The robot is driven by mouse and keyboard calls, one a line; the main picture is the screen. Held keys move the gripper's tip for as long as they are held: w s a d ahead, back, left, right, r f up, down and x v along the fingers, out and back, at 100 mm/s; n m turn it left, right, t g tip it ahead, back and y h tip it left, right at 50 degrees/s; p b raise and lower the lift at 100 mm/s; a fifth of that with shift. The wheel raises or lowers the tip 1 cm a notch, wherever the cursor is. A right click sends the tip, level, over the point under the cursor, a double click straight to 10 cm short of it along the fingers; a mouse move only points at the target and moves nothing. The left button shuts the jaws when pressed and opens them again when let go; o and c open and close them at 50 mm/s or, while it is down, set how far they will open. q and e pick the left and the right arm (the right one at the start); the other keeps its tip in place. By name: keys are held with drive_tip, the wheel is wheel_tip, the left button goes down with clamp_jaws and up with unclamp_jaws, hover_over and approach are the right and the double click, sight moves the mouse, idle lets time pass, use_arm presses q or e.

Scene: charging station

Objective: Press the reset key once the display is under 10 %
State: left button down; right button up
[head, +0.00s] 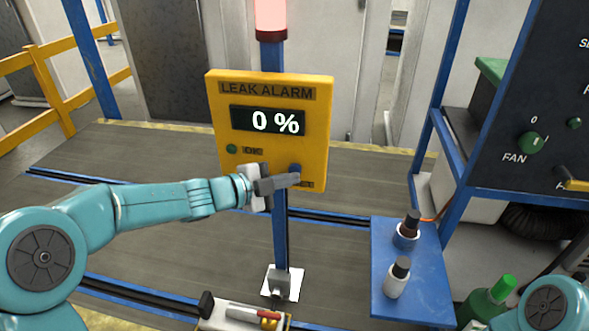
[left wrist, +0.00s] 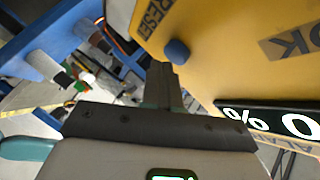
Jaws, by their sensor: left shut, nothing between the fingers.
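The yellow leak alarm panel (head: 268,160) stands upright on a blue post. Its display (head: 268,121) reads 0 %, and the reading shows upside down in the left wrist view (left wrist: 272,120). The blue reset key (head: 295,169) is at the panel's lower right; in the left wrist view the key (left wrist: 177,52) is beside the RESET label. My left gripper (head: 297,178) is shut and empty, its tips in front of the panel's lower right. In the left wrist view its fingertips (left wrist: 160,72) are close to the key; I cannot tell whether they touch. My right gripper is out of view.
A reddish beacon (head: 270,18) tops the panel. A green button (head: 231,148) is at its lower left. A blue shelf (head: 420,275) with two small bottles stands right. A dark fan cabinet (head: 535,110) is at far right. A yellow railing (head: 50,90) is at left.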

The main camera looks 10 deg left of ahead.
use_arm(q)
drive_tip(key=shift+w+p, duration=0.3)
drive_tip(key=shift+w, duration=0.15)
idle(0.6)
drive_tip(key=shift+s, duration=0.1)
idle(0.4)
drive_tip(key=shift+s+b, duration=0.45)
drive_tip(key=shift+s, duration=0.25)
drive_tip(key=s+b, duration=0.2)
drive_tip(key=s, duration=0.3)
idle(0.5)
